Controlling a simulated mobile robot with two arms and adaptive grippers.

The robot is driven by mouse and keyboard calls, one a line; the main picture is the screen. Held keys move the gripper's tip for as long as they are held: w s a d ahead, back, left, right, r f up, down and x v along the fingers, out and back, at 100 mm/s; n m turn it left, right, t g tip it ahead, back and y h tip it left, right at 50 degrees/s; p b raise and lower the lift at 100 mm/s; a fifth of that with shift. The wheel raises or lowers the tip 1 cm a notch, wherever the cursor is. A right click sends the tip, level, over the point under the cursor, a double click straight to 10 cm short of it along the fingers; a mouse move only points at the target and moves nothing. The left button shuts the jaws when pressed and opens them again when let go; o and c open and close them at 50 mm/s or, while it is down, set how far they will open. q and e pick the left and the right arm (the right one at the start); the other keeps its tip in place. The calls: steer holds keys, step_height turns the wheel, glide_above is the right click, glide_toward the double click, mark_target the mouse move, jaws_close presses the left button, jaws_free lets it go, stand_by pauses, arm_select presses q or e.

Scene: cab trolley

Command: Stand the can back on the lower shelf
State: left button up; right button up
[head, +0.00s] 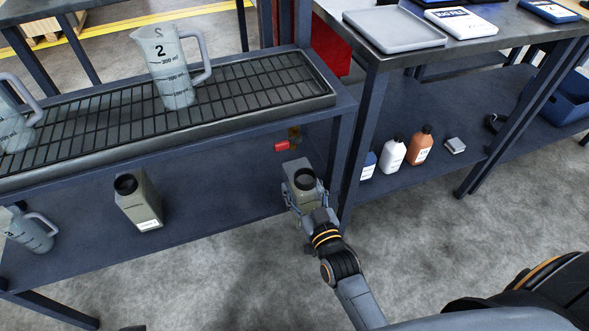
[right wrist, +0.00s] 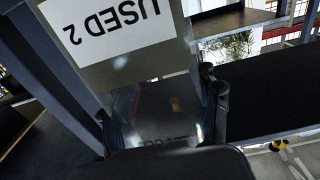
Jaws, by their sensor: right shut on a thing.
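The grey-olive can with a black cap (head: 297,166) is in my right gripper (head: 308,196) in the head view. It is roughly upright, by the right front end of the lower shelf (head: 210,205). I cannot tell whether its base touches the shelf. In the right wrist view the can (right wrist: 115,65) fills the upper middle, its white label reading "USED 2" upside down, between the fingers (right wrist: 163,118). A similar can (head: 138,203) stands on the lower shelf further left. My left gripper does not show.
A jug (head: 33,232) stands at the shelf's left. A small red item (head: 282,145) is behind the held can. The trolley's corner post (head: 341,165) is close on the right. Jug 2 (head: 175,80) stands on the upper grating. Bottles (head: 393,152) stand under the right bench.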

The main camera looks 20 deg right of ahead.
mark_target(310, 204)
steer(key=s, duration=0.4)
steer(key=s+p, duration=0.1)
steer(key=s, duration=0.3)
steer(key=shift+s+d+r, duration=0.15)
steer(key=shift+s, duration=0.55)
arm_select(q)
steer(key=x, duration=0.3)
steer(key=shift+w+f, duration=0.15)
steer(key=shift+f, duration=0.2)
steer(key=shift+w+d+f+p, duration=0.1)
steer(key=shift+p, duration=0.2)
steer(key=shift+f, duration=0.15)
arm_select(e)
steer(key=shift+r, duration=0.1)
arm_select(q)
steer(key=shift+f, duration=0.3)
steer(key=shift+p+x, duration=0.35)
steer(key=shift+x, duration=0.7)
arm_select(e)
steer(key=shift+r, duration=0.15)
steer(key=shift+s, duration=0.1)
